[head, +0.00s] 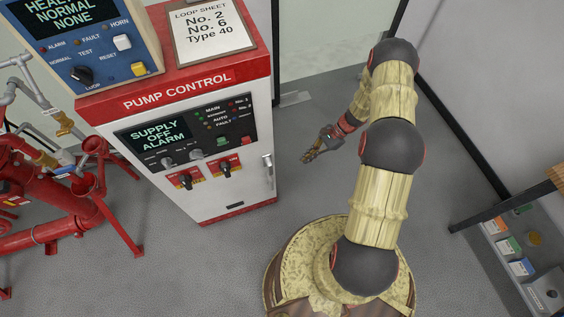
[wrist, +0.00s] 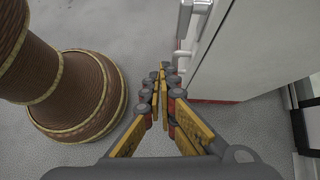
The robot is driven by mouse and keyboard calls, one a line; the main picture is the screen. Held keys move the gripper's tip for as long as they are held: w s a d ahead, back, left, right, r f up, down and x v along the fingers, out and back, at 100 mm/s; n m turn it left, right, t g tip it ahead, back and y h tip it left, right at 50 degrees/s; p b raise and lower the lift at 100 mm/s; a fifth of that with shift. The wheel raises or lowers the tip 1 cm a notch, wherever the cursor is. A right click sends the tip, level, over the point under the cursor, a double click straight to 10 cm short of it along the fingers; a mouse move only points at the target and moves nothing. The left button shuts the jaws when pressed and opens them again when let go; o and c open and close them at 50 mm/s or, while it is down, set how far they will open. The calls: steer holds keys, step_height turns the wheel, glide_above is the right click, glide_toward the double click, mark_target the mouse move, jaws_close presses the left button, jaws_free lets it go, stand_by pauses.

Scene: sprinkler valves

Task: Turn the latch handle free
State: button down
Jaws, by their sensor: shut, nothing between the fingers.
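The latch handle (head: 268,171) is a silver upright lever near the right edge of the pump control cabinet's (head: 235,195) front. In the wrist view a silver handle (wrist: 187,22) shows at the top, on the pale cabinet wall (wrist: 245,55). My gripper (head: 307,157) is to the right of the handle in the head view, with a gap of floor showing between. In the wrist view my gripper (wrist: 162,72) has its yellow fingers brought together at the tips, with nothing held. The fingertips show just below and left of the handle.
A loop sheet clipboard (head: 210,30) and a blue alarm panel (head: 85,45) sit on the cabinet. Red pipework (head: 40,195) stands at the left. A rack of small boxes (head: 520,265) is at the right.

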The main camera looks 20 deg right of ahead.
mark_target(269, 167)
steer(key=w+a+f+b, duration=0.1)
steer(key=a+f, duration=0.2)
steer(key=a, duration=0.2)
steer(key=w+a+f+m+b, duration=0.1)
steer(key=a+f, duration=0.2)
steer(key=a, duration=0.2)
steer(key=shift+w+a+t, duration=0.25)
steer(key=shift+a+t, duration=0.1)
steer(key=shift+t, duration=0.05)
steer(key=shift+f+b, duration=0.15)
steer(key=shift+b, duration=0.25)
steer(key=shift+a+f+y+b, duration=0.1)
steer(key=shift+f+y+b, duration=0.05)
steer(key=shift+y+b, duration=0.2)
